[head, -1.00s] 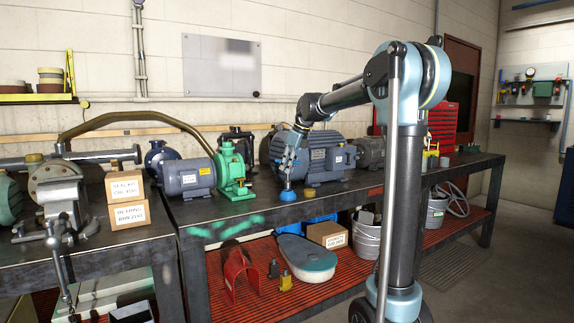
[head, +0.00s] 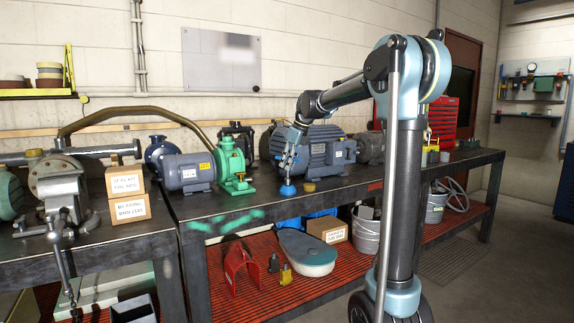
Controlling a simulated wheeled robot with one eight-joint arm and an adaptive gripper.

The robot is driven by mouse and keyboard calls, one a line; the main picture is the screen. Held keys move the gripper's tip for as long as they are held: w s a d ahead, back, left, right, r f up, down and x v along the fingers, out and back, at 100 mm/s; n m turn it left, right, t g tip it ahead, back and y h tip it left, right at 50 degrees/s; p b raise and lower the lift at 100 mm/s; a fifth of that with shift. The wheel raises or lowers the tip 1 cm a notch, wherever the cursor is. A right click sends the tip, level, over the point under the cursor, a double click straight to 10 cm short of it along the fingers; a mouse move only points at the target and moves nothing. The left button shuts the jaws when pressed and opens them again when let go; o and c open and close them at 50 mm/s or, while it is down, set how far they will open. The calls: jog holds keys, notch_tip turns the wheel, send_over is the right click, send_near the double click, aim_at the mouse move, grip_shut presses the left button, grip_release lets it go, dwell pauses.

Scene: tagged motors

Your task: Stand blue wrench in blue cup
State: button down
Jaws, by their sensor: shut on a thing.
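The small blue cup (head: 287,191) stands near the front edge of the dark workbench, in front of the large blue motor. My gripper (head: 288,172) points down directly above the cup and is shut on a thin thing, which I take to be the blue wrench. The wrench is too small and too covered by the fingers to make out clearly. I cannot tell whether its lower end is inside the cup or just above it.
A brass-coloured round piece (head: 309,187) sits just right of the cup. The blue motor (head: 325,152) is close behind, with a green pump (head: 232,165) and grey motor (head: 188,172) to the left. The bench front (head: 350,196) is clear.

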jog(key=shift+f, duration=1.45)
jog(key=c, duration=1.5)
grip_release()
jog(key=shift+c, duration=0.2)
jog(key=shift+w+r, duration=0.1)
jog(key=shift+r, duration=2.9)
jog(key=shift+r, duration=0.1)
jog(key=v, duration=1.1)
jog(key=shift+d+r, duration=0.2)
jog(key=shift+r, duration=0.1)
